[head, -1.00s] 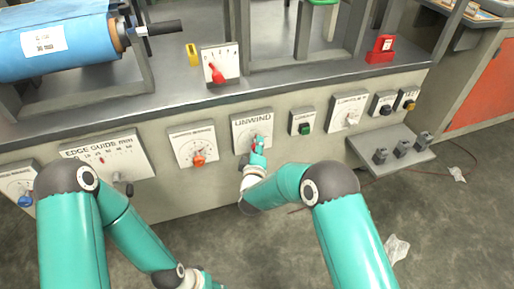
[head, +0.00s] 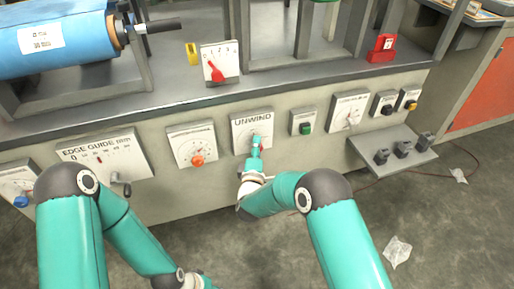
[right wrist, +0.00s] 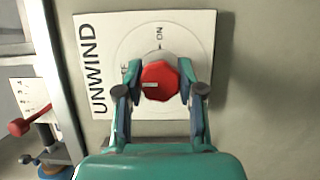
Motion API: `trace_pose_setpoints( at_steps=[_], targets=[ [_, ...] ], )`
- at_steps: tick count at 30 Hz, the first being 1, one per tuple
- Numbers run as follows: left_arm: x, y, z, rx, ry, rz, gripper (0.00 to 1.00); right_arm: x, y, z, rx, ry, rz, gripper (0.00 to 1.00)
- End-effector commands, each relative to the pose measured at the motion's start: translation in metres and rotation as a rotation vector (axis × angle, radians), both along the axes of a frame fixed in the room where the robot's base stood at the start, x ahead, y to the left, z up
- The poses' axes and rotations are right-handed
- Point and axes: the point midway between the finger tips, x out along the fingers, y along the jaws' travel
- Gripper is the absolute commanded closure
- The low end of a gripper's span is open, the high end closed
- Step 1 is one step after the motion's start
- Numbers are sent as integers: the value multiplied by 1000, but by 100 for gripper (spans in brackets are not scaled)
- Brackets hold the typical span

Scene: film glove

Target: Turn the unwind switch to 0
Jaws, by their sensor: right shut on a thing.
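The unwind switch is a red knob (right wrist: 160,82) on a white plate (right wrist: 90,25) marked UNWIND. In the right wrist view the plate is turned sideways. An ON label shows at the dial's edge, and another label left of the knob is partly hidden. The knob's pale mark points left in that view, toward the UNWIND lettering. In the head view the same plate (head: 242,120) is on the cabinet front. My right gripper (right wrist: 160,85) is shut on the knob, one finger on each side. My left gripper (head: 207,284) is at the bottom edge, mostly cut off.
Beside the UNWIND plate are a dial with an orange knob (head: 197,160) and a green button box (head: 304,124). An edge guide scale (head: 105,158) is further left. A grey shelf (head: 420,150) juts out at the right. The floor in front is mostly clear.

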Motion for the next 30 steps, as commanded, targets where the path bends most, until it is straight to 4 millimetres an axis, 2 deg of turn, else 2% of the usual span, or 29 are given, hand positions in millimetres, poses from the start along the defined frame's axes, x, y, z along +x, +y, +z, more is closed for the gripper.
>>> trace_pose_setpoints(
  at_steps=[4,5,9,22,26,30],
  targets=[
    [0,0,0,0,0,0,60,-2,4,-4,-4,11,13,97],
    [0,0,0,0,0,0,60,-2,5,-4,-4,11,13,61],
    [0,0,0,0,0,0,60,-2,4,-4,-3,9,10,38],
    [0,0,1,0,0,0,60,-6,2,-2,-1,5,4,36],
    [0,0,1,0,0,0,60,-20,4,-2,-2,5,6,36],
    [0,0,1,0,0,0,60,-46,5,-2,-3,6,7,36]
  ],
)
